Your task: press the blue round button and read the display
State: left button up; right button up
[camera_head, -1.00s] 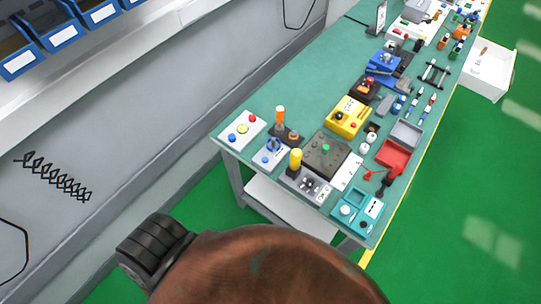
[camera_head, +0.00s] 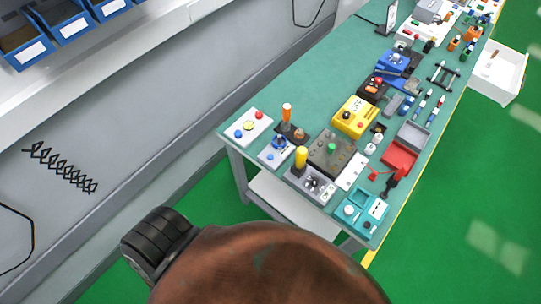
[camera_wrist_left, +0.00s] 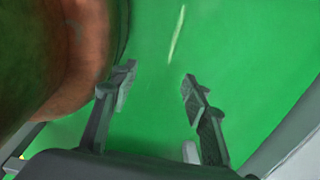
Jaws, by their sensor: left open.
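A blue round button (camera_head: 238,134) sits at the near-left corner of a white panel (camera_head: 259,126) on the near end of the green-topped table. The panel also carries a yellow and a red button. I cannot tell which thing is the display; a small upright sign (camera_head: 391,17) stands at the far end, its text too small to read. My left gripper (camera_wrist_left: 160,84) shows in the left wrist view, open and empty above the green floor, away from the table. It does not show in the head view. My right gripper is in neither view.
The table (camera_head: 320,85) runs away to the upper right, crowded with devices such as a yellow box (camera_head: 353,117) and a red tray (camera_head: 399,158). Its left strip is bare. A grey wall (camera_head: 120,150) stands at the left, with blue bins (camera_head: 70,22) above. Green floor is open at right.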

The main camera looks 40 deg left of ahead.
pick_arm(q)
grip_shut()
dwell(0.3)
jog(key=shift+a, duration=0.1)
dwell(1.1)
